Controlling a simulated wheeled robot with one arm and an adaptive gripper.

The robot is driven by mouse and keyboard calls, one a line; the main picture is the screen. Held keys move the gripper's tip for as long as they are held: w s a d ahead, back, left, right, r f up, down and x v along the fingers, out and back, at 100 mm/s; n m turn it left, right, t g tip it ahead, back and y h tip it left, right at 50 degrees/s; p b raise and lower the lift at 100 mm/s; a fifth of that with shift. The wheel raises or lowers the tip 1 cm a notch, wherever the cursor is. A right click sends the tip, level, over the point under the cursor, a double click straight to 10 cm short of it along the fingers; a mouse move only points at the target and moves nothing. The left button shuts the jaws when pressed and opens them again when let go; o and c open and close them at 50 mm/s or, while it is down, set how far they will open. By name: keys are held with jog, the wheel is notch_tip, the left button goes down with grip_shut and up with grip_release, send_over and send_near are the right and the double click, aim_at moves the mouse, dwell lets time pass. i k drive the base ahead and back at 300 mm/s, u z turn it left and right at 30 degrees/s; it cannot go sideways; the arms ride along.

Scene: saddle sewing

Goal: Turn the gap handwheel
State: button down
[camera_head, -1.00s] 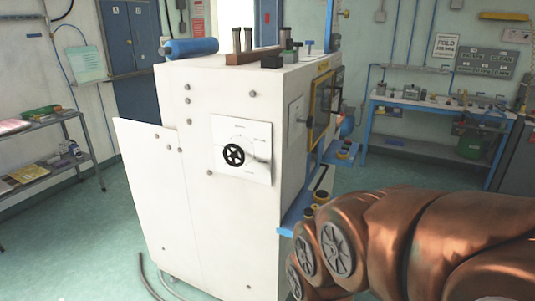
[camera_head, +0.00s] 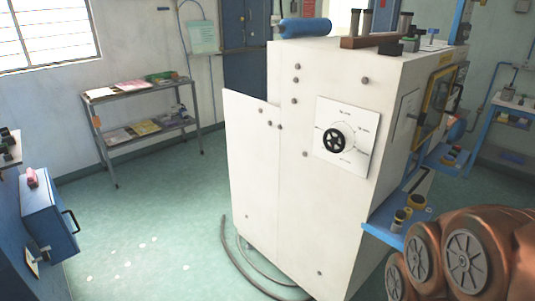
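The gap handwheel (camera_head: 335,140) is a small black spoked wheel on a white square dial plate (camera_head: 358,150). The plate is fixed to the side of a large cream machine (camera_head: 300,190), right of the picture's middle. Faint markings ring the wheel; they are too small to read. My copper-coloured arm shows at the lower right, below and to the right of the handwheel and apart from it. My gripper is not in this view.
A blue shelf (camera_head: 395,225) with small cups juts from the machine's right side. Hoses (camera_head: 240,262) lie on the floor by its base. A blue cabinet (camera_head: 48,215) stands at the left, a grey rack (camera_head: 140,120) behind. The green floor between is open.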

aim_at(333, 140)
jog(key=u, duration=0.9)
jog(key=k, duration=1.1)
jog(key=u, duration=0.2)
jog(key=i, duration=1.55)
jog(key=u, duration=0.8)
